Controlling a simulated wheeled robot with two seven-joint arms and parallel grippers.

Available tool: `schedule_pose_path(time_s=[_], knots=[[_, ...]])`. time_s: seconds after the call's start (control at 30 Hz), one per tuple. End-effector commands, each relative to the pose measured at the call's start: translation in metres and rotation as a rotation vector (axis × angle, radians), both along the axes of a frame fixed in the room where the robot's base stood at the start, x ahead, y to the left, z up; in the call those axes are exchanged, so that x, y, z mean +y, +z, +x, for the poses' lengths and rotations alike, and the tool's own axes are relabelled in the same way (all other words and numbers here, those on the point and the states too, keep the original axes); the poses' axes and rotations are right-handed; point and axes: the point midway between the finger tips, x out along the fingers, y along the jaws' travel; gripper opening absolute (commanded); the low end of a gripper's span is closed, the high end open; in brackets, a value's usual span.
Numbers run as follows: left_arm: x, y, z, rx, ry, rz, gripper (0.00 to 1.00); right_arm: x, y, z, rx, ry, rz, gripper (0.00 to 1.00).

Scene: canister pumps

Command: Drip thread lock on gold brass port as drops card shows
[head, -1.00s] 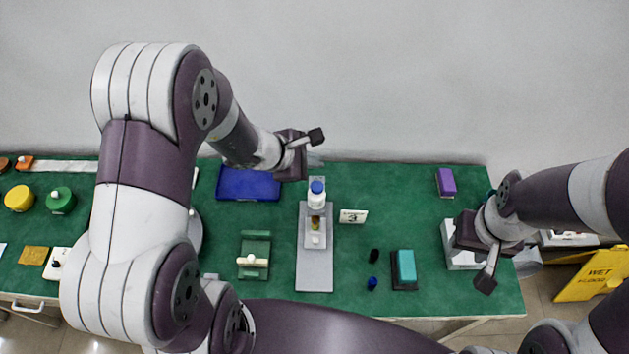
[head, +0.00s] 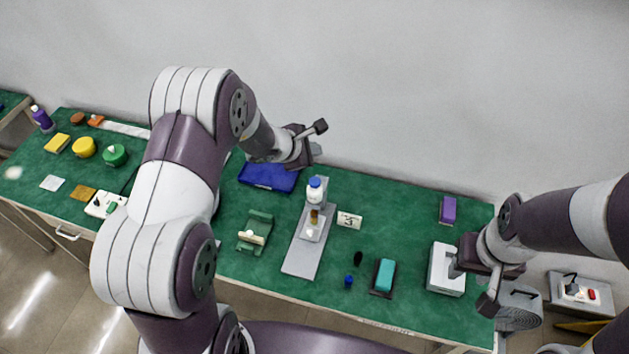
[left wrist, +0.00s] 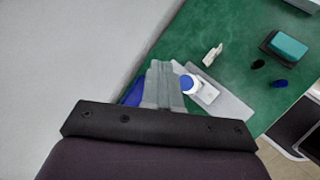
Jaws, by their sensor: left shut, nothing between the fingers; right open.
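A white bottle with a blue cap (head: 314,190) stands upright at the back of a grey stand (head: 303,262). It also shows in the left wrist view (left wrist: 189,84). In front of it on the stand is a small gold-amber piece (head: 314,216), likely the brass port; it is not clear in the wrist view. A white card (head: 349,220) beside the stand seems to read 3. My left gripper (head: 318,128) is shut and empty, above the table's back edge behind the bottle. My right gripper (head: 472,286) is open and empty at the table's right end.
A blue tray (head: 268,176) lies left of the bottle. A green holder (head: 256,232) stands left of the stand. A teal-topped block (head: 384,275), a small blue item (head: 348,282) and a purple block (head: 447,210) lie to the right. A white device (head: 444,277) is by my right gripper.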

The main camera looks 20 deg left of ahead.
Motion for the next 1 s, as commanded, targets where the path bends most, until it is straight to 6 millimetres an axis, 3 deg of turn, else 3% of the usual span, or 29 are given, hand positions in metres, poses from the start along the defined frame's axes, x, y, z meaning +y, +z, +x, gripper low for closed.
schedule_pose_path(time_s=[0.47,0.6,1.0], knots=[[0.000,-0.064,0.000,0.002,-0.001,0.000,0.00,0.000,-0.043,0.000,0.000,0.000,0.000,0.43],[0.000,-0.081,0.000,0.000,-0.001,0.001,0.00,0.000,-0.064,0.000,0.000,0.000,0.000,0.43],[0.000,-0.084,0.000,0.000,0.000,0.000,0.00,0.000,-0.069,0.000,0.000,0.000,0.000,0.43]])
